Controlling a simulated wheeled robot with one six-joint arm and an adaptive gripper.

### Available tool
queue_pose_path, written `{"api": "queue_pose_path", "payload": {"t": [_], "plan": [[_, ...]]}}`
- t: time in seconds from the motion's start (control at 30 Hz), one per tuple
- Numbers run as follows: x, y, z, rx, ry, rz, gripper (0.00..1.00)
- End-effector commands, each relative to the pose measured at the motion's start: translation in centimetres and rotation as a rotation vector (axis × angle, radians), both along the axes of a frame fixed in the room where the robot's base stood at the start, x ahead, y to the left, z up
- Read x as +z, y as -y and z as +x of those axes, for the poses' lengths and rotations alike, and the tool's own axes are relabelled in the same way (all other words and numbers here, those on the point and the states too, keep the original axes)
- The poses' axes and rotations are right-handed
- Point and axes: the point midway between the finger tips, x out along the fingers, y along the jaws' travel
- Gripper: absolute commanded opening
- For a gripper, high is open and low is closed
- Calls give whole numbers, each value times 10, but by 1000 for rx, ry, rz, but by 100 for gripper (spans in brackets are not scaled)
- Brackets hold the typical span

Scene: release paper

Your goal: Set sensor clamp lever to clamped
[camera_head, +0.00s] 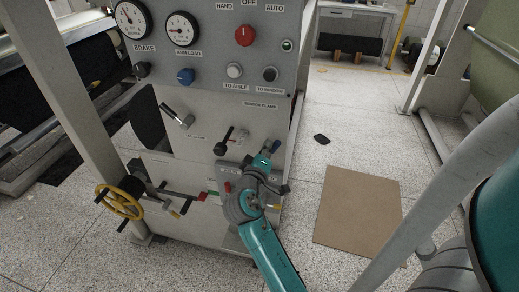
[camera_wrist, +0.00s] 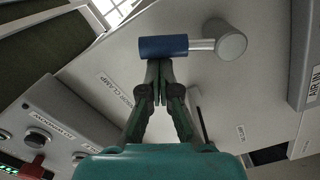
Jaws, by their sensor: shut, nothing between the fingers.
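The sensor clamp lever has a blue grip (camera_wrist: 163,46) on a metal rod that runs to a round grey hub (camera_wrist: 226,42) in the wrist view. The words SENSOR CLAMP are on a label (camera_wrist: 114,92) on the panel. My gripper (camera_wrist: 159,66) is shut and empty. Its fingertips are right at the lower side of the blue grip in the picture; I cannot tell whether they touch it. In the head view my gripper (camera_head: 266,157) is at the lower right of the grey panel, and the blue grip (camera_head: 276,145) shows just beyond it, small and partly hidden.
The panel carries a red knob (camera_head: 244,35), a blue knob (camera_head: 185,76), gauges, and a black-knobbed lever (camera_head: 222,146) left of my gripper. A yellow handwheel (camera_head: 119,201) stands at the left. A brown board (camera_head: 358,212) lies on the floor at right.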

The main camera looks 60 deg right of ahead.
Motion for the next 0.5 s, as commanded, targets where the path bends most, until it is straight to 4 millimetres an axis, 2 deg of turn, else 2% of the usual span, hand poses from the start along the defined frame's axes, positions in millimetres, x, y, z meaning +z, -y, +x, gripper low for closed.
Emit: {"api": "queue_pose_path", "payload": {"t": [0.5], "plan": [[-14,12,-32,-2,457,169,0]]}}
